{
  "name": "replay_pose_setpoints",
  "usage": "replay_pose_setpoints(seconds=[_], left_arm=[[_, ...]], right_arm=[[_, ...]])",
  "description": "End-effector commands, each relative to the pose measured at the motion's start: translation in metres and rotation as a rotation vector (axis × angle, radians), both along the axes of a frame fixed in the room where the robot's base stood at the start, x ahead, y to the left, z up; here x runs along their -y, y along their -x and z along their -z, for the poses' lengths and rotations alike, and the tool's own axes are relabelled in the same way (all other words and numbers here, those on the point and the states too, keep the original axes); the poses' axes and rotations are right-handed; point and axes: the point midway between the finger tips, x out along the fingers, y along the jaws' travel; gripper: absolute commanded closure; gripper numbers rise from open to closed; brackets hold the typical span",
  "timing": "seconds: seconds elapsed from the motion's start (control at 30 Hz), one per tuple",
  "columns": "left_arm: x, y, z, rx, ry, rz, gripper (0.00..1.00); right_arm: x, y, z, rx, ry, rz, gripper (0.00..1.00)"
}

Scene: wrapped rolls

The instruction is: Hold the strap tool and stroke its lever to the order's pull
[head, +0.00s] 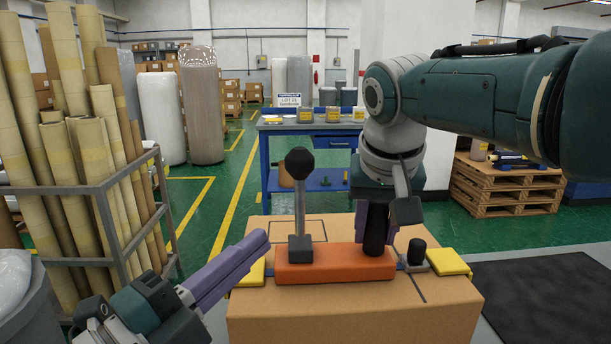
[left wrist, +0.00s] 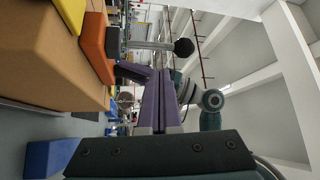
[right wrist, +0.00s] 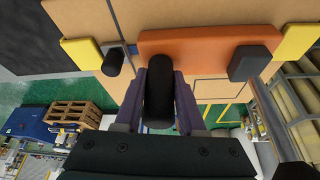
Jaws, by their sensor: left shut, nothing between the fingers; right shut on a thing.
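The orange strap tool (head: 335,264) lies on top of a cardboard box (head: 345,318). Its grey lever (head: 300,212) stands upright at the tool's left end, topped by a black ball knob (head: 300,163). My right gripper (head: 377,232) is shut on the tool's black handle (right wrist: 158,95), at the right end of the orange body. My left gripper (head: 260,243) is shut and empty, low and left of the lever, apart from it. Its purple fingers (left wrist: 157,100) show closed together in the left wrist view, with the ball knob (left wrist: 184,47) beyond them.
Yellow edge protectors (head: 449,262) sit on the box edges at both sides of the tool, with a small black knob (head: 416,251) beside the right one. A rack of tall rolls (head: 100,190) stands left. A blue bench (head: 310,128) is behind.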

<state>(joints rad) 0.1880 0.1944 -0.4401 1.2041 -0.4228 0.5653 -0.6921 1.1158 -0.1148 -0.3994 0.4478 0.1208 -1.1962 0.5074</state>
Motion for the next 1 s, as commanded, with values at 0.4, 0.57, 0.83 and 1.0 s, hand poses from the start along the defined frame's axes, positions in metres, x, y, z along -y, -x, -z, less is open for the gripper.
replay_pose_setpoints(seconds=[0.4,0.57,0.83,1.0], left_arm=[[0.034,0.018,-0.055,-0.040,-0.112,-0.187,1.00],[0.034,0.020,-0.059,-0.048,-0.119,-0.207,1.00],[0.034,0.020,-0.059,-0.048,-0.119,-0.207,1.00],[0.038,0.011,-0.060,-0.047,-0.119,-0.207,1.00]], right_arm=[[0.000,0.001,0.002,-0.006,0.001,0.001,1.00],[0.000,0.001,0.002,-0.006,0.001,0.001,1.00],[0.000,0.001,0.002,-0.005,0.001,0.001,1.00],[0.000,0.001,0.002,-0.005,0.001,0.001,1.00]])
